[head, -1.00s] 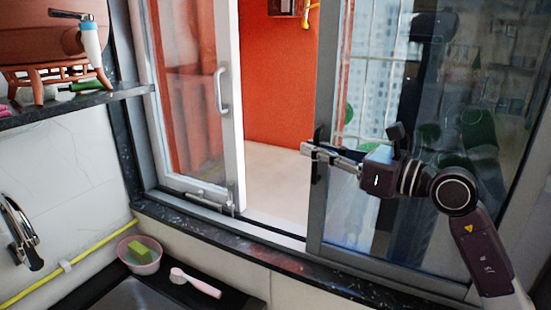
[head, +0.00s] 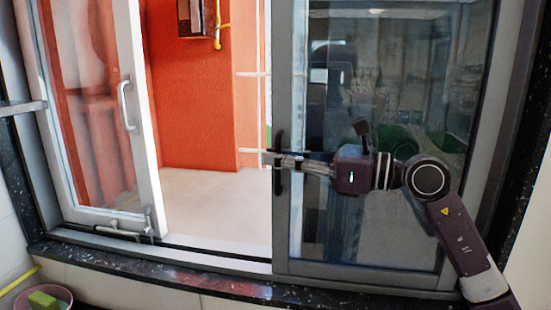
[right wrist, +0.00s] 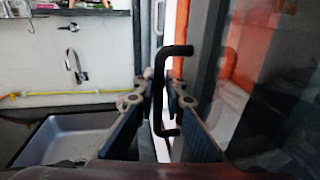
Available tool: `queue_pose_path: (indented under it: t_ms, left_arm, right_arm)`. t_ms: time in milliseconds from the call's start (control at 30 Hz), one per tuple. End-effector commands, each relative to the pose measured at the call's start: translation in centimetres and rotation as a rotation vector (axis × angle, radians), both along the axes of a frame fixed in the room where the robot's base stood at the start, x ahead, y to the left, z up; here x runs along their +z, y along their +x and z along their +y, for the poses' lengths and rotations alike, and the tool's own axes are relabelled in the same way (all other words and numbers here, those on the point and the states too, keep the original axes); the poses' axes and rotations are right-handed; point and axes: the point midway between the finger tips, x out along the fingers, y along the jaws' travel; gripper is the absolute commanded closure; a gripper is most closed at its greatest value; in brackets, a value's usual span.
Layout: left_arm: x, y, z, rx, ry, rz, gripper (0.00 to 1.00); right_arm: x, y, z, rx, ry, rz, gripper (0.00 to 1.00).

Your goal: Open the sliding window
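The sliding window has a dark grey glass pane (head: 345,225) on the right in the head view. A black upright handle (head: 278,181) is on that pane's left edge, and it also shows in the right wrist view (right wrist: 174,50). My right gripper (head: 270,161) is at this handle. In the right wrist view its fingers (right wrist: 163,95) lie close on both sides of the handle's bar. The exact contact is partly hidden. A wide gap between the dark pane and the white-framed left pane (head: 105,120) shows an orange wall. My left gripper is not in view.
The white-framed pane has a white handle (head: 125,106) and a metal latch (head: 130,227). A dark speckled sill (head: 160,279) runs below. A pink bowl with a green sponge (head: 42,299) is at lower left. A sink (right wrist: 70,135) shows in the right wrist view.

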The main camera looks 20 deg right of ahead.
Motion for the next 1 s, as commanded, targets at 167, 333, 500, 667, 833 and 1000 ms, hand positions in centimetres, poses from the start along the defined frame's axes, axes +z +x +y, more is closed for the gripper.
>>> queue_pose_path:
  t_ms: [167,333,500,667,833,1000]
  left_arm:
    - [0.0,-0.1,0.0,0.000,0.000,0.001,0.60]
    - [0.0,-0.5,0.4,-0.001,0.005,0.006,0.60]
    - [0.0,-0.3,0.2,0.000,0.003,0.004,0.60]
    - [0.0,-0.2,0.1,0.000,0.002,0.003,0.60]
    - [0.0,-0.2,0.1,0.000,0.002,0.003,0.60]
    - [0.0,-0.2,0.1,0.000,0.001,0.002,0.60]
  right_arm:
    - [0.0,0.0,0.0,-0.001,0.001,-0.001,0.84]
    - [0.1,-0.1,-0.1,-0.001,0.001,-0.001,0.84]
    - [0.0,-1.1,-1.1,-0.003,0.002,0.001,0.84]
    - [-0.1,-2.9,-2.9,-0.003,0.002,0.002,0.84]
    - [0.0,-5.0,-4.7,-0.003,0.003,0.001,0.84]
    - [0.0,-6.9,-6.5,-0.003,0.003,0.000,0.84]
